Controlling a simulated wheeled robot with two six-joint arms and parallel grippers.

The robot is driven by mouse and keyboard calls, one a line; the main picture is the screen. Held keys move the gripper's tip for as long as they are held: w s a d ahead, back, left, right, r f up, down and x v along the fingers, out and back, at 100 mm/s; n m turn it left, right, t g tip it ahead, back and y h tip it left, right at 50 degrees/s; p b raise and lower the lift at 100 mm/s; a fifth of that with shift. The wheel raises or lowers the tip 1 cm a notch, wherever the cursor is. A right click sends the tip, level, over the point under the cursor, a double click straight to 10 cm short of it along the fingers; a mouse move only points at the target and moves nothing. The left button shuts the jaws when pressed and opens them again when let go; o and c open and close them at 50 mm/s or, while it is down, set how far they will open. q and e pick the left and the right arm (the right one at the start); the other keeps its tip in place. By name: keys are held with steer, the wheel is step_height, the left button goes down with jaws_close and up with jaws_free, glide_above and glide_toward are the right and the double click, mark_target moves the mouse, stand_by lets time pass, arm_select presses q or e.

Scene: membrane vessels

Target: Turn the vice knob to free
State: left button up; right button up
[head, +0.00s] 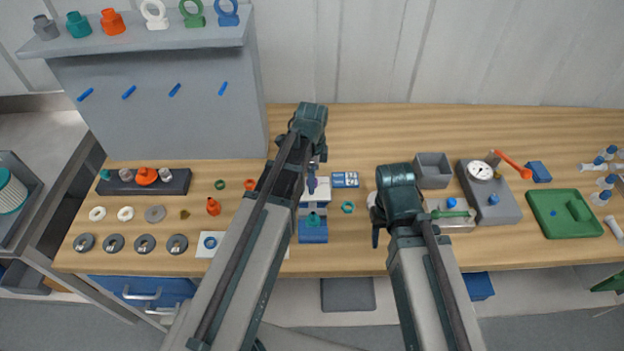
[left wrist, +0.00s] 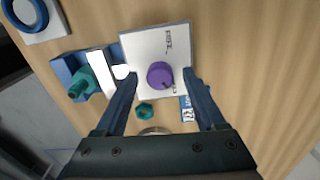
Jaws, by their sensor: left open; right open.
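The purple vice knob (left wrist: 160,75) sits on a white plate (left wrist: 150,40) with small dark markings in the left wrist view. In the head view the knob (head: 311,184) shows beside my left arm. The blue vice block (head: 313,234) with a teal fitting (left wrist: 80,83) adjoins the plate. My left gripper (left wrist: 160,72) is open, with one finger on each side of the knob; I cannot tell whether they touch it. My right gripper (head: 376,232) is open above the bench, right of the vice, mostly hidden by its own arm.
A teal nut (head: 347,207) and a blue-and-white card (head: 345,180) lie close right of the vice. A grey gauge box (head: 505,208) and a green tray (head: 545,230) stand further right.

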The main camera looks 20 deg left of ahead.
arm_select(q)
jaws_close()
steer(key=shift+n, duration=0.3)
steer(key=n, duration=0.5)
steer(key=shift+n, duration=0.3)
steer(key=n, duration=1.7)
steer(key=shift+n, duration=0.3)
stand_by(0.3)
